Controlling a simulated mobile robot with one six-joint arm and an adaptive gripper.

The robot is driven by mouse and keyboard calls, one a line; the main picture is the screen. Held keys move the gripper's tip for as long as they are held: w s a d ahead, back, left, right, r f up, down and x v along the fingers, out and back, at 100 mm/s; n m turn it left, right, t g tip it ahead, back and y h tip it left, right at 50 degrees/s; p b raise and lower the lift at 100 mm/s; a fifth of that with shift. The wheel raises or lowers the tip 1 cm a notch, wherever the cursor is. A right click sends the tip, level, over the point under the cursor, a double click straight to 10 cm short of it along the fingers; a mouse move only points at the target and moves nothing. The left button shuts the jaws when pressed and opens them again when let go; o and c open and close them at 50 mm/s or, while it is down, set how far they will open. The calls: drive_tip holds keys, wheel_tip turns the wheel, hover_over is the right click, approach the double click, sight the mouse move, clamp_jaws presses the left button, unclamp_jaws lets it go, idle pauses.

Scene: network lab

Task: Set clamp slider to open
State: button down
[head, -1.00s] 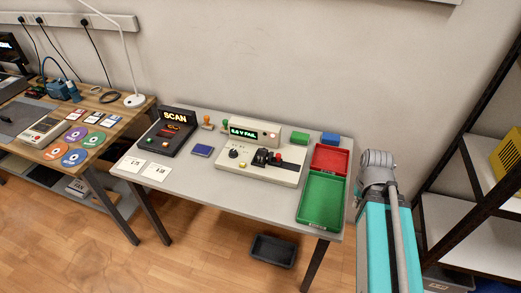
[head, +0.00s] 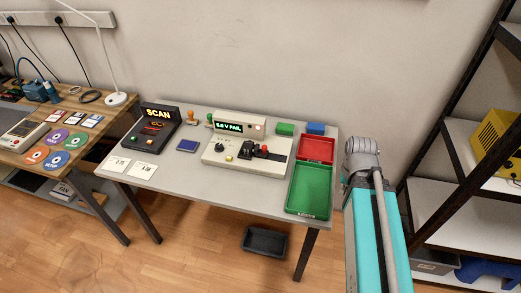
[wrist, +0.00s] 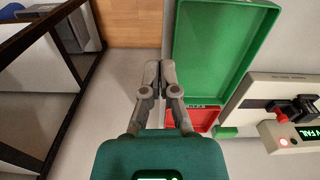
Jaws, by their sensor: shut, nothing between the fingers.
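The beige test unit (head: 228,158) stands on the grey table, with a lit green display ending in FAIL. On its right half is a black clamp mechanism (head: 250,154) with a red knob (head: 265,148), which I take to be the clamp slider. Its position is too small to read. The wrist view shows the clamp (wrist: 290,106) at the right edge, partly cut off. My gripper (wrist: 160,68) is shut and empty, left of the green tray and well apart from the clamp. The gripper is not discernible in the head view.
A green tray (head: 289,190) and a red tray (head: 330,150) lie right of the unit. A SCAN device (head: 150,140) and blue pad (head: 187,146) are left. A metal shelf (head: 462,195) stands right. A black bin (head: 265,252) is under the table.

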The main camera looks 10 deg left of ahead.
drive_tip(key=c, duration=1)
unclamp_jaws()
drive_tip(key=shift+w, duration=0.15)
drive_tip(key=shift+c, duration=0.2)
drive_tip(key=o, duration=0.6)
drive_tip(key=shift+n, duration=0.8)
drive_tip(key=w+a, duration=0.1)
drive_tip(key=w+a+r+p, duration=0.1)
drive_tip(key=w, duration=0.1)
drive_tip(key=shift+w+a+r, duration=0.1)
drive_tip(key=shift+w+a, duration=0.15)
drive_tip(key=shift+a, duration=0.05)
wheel_tip(320, 180, up, 7)
drive_tip(key=n+p, duration=0.7)
drive_tip(key=n, duration=0.4)
hover_over(264, 146)
drive_tip(key=shift+s+f, duration=0.1)
drive_tip(key=shift+f, duration=0.15)
drive_tip(key=shift+d+f+b, duration=0.1)
drive_tip(key=shift+f+b, duration=0.05)
drive_tip(key=shift+b, duration=0.15)
wheel_tip(264, 146, down, 14)
drive_tip(key=b, duration=1.3)
drive_tip(key=shift+r, duration=0.25)
